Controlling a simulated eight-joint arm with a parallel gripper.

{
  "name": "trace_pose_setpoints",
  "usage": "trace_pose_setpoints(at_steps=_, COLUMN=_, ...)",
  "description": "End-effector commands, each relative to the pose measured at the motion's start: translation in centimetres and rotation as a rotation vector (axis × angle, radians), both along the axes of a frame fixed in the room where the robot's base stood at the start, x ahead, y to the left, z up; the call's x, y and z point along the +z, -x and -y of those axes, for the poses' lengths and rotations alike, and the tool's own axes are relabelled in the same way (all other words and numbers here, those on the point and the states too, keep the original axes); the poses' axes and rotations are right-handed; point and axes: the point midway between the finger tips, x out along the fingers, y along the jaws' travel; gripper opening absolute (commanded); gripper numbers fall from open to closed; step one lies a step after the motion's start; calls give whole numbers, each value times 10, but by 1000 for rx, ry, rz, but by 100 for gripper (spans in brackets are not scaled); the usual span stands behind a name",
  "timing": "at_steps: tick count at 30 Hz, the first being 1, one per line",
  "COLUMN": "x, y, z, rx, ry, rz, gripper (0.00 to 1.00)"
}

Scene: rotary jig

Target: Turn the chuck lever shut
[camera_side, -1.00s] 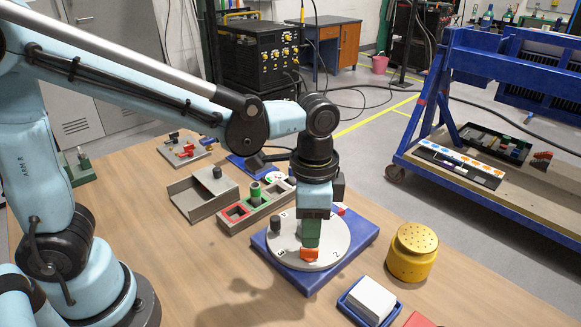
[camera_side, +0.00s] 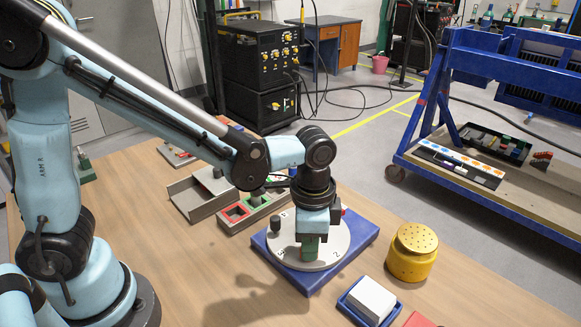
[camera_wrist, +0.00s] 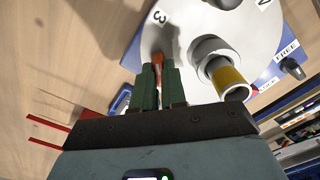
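The round pale plate (camera_side: 340,245) lies on a blue base (camera_side: 305,281). My gripper (camera_side: 310,252) is low over its near part in the side view and hides what is between its fingers there. In the wrist view my gripper (camera_wrist: 159,72) has its green fingers on both sides of an orange bar (camera_wrist: 158,58), which I take for the chuck lever. The bar fills the narrow gap, with no clear space beside it.
A dark knob (camera_wrist: 292,68) sits by the word FREE on the base. A dark peg (camera_side: 276,224) stands at the plate's left. A yellow perforated canister (camera_side: 412,255) and a white block in a blue tray (camera_side: 352,312) stand at the right. Bare table lies front left.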

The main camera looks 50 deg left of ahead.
Motion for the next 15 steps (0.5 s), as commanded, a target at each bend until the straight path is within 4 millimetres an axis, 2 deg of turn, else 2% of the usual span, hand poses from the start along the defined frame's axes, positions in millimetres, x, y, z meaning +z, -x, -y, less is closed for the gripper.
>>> trace_pose_setpoints(at_steps=15, x=0, y=0, z=0, rx=-54, ry=0, rz=0, gripper=0)
